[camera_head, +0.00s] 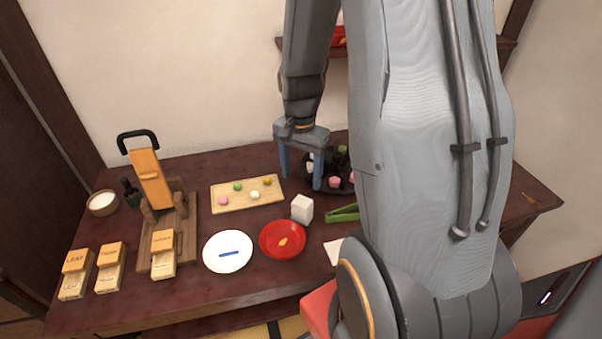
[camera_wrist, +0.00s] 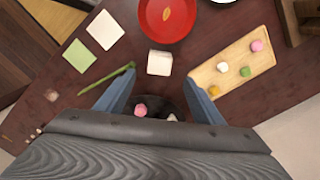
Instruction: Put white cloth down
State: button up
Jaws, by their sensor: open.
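A flat white square (camera_wrist: 105,30), which looks like the white cloth, lies on the dark table (camera_wrist: 215,42) in the upper left of the wrist view. In the head view a pale corner, probably of the same white square (camera_head: 334,250), shows beside my arm, which hides the rest. My gripper (camera_head: 301,176) points down over the back of the table with its fingers apart. In the wrist view my gripper (camera_wrist: 160,88) is open with nothing held between the fingers. The white square is well apart from the fingers.
A white block (camera_head: 302,209) stands near the red plate (camera_head: 272,247). A dark tray (camera_wrist: 172,103) with sweets is below my gripper. A wooden board (camera_head: 232,206) with sweets, green tongs (camera_head: 342,214) and a green square (camera_wrist: 79,56) lie around.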

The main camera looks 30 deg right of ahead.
jog(key=s+a+r+n, duration=0.3)
jog(key=s+a+n, duration=0.1)
jog(key=a+n, duration=0.2)
jog(key=s+a+r+n+t, duration=0.1)
jog(key=s+a+r+n, duration=0.2)
jog(key=a+n, duration=0.3)
jog(key=shift+s+a+r, duration=0.35)
jog(key=shift+r, duration=0.35)
jog(key=shift+c, duration=0.3)
